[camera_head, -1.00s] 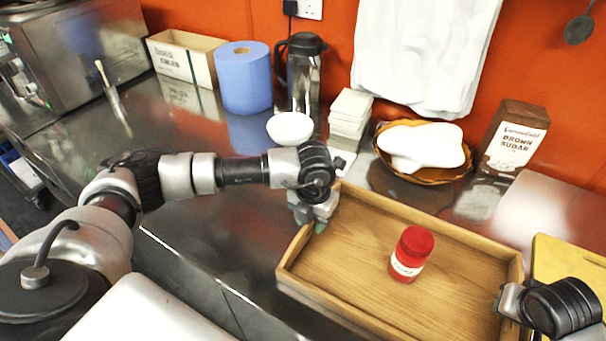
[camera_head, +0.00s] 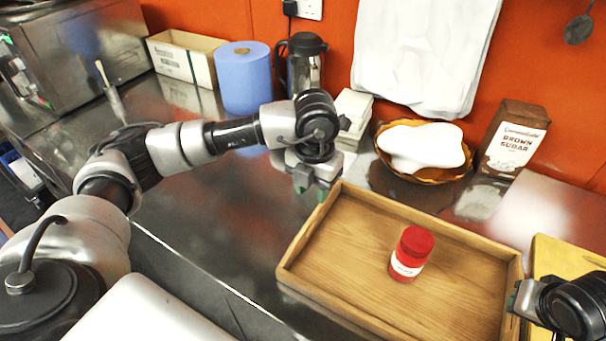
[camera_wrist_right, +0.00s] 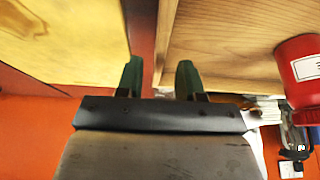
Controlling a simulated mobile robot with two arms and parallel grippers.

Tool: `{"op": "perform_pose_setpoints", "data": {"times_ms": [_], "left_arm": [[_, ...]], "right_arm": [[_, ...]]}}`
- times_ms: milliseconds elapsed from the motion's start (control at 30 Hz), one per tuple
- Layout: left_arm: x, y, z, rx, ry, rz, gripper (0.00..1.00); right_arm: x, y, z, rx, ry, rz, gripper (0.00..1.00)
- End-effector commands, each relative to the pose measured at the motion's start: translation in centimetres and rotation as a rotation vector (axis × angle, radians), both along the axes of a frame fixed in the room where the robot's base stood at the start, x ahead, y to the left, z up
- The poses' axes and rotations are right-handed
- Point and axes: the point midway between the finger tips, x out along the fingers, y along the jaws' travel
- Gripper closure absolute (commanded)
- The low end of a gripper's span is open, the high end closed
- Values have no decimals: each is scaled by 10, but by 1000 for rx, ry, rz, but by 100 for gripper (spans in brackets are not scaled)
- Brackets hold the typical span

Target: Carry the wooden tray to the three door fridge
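The wooden tray (camera_head: 345,311) lies on the steel counter at lower centre right in the head view; part of it also shows in the right wrist view (camera_wrist_right: 225,40). A red-lidded jar (camera_head: 410,254) stands in it. My left gripper (camera_head: 315,184) is open and empty, above the counter at the tray's far left corner and apart from it. My right gripper (camera_head: 522,300) is at the tray's right end. In the right wrist view its fingers (camera_wrist_right: 160,80) are open, with the tray's end wall between them; I see no grip.
A yellow board (camera_head: 560,258) lies close to the tray's right end. Behind are a basket (camera_head: 425,174), a brown sugar bag (camera_head: 515,140), a jug (camera_head: 306,65), a blue roll (camera_head: 244,78) and a box (camera_head: 183,58). The counter left of the tray is clear.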

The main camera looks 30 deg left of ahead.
Motion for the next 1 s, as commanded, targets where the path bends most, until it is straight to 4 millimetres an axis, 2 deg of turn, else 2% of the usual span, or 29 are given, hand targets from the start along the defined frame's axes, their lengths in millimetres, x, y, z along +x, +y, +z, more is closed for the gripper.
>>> {"op": "perform_pose_setpoints", "data": {"times_ms": [100,333,1000], "left_arm": [[0,0,0,0,0,0,63],[0,0,0,0,0,0,63],[0,0,-1,0,0,0,63]], "right_arm": [[-9,1,24,1,-5,3,63],[-20,1,50,1,-2,0,63],[-22,1,54,0,0,0,63]]}}
